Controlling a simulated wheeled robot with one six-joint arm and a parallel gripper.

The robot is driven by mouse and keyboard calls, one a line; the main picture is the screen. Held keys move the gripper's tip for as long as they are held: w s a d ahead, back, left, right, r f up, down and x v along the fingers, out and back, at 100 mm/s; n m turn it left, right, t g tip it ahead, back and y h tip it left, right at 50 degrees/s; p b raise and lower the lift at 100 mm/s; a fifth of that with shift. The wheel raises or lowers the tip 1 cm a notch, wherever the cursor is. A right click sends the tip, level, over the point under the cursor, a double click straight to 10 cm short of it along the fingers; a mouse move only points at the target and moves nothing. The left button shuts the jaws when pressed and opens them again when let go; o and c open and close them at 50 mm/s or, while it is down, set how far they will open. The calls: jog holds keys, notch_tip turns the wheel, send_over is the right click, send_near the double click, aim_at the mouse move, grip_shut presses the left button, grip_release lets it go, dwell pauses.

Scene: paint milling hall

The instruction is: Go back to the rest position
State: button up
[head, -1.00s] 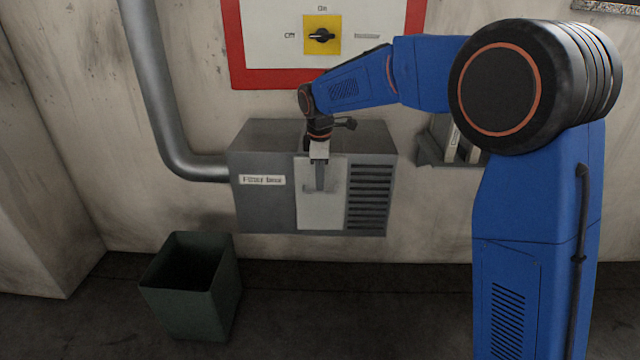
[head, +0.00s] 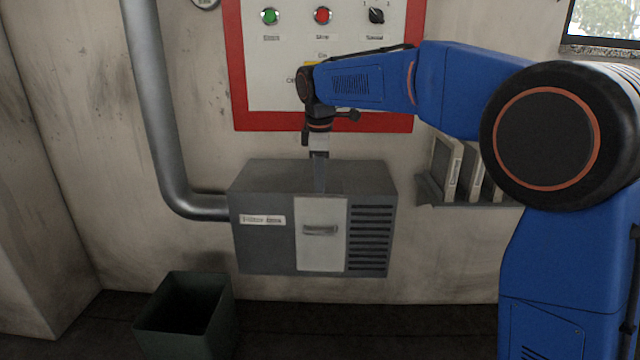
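My blue arm reaches in from the right. My gripper (head: 319,186) points straight down in front of the upper part of the grey filter box (head: 265,250), above the handle (head: 320,230) of its pale front panel (head: 320,258). The gripper looks clear of the handle, and nothing shows hanging from it. The fingers overlap in this view, so I cannot tell whether they are open or shut. The pale panel sits flush in the box front.
A red-framed control panel (head: 238,80) with buttons and switches is on the wall behind my arm. A grey pipe (head: 155,100) runs down to the box. A green bin (head: 165,328) stands below left. A small rack (head: 428,190) holds several pale panels at right.

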jog(key=shift+d, duration=0.1)
jog(key=s+d+m+t, duration=0.1)
jog(key=s+d+m, duration=0.8)
jog(key=s+d, duration=1.15)
jog(key=s+d+f+m, duration=0.4)
jog(key=s+f, duration=0.2)
jog(key=s, duration=0.3)
jog(key=s+d+f+m+t, duration=0.1)
jog(key=s+d+f+m, duration=0.3)
jog(key=s+f, duration=0.3)
jog(key=s, duration=0.3)
jog(key=shift+s+d+m+t, duration=0.15)
jog(key=shift+d+m+t, duration=0.15)
jog(key=shift+d+m, duration=0.1)
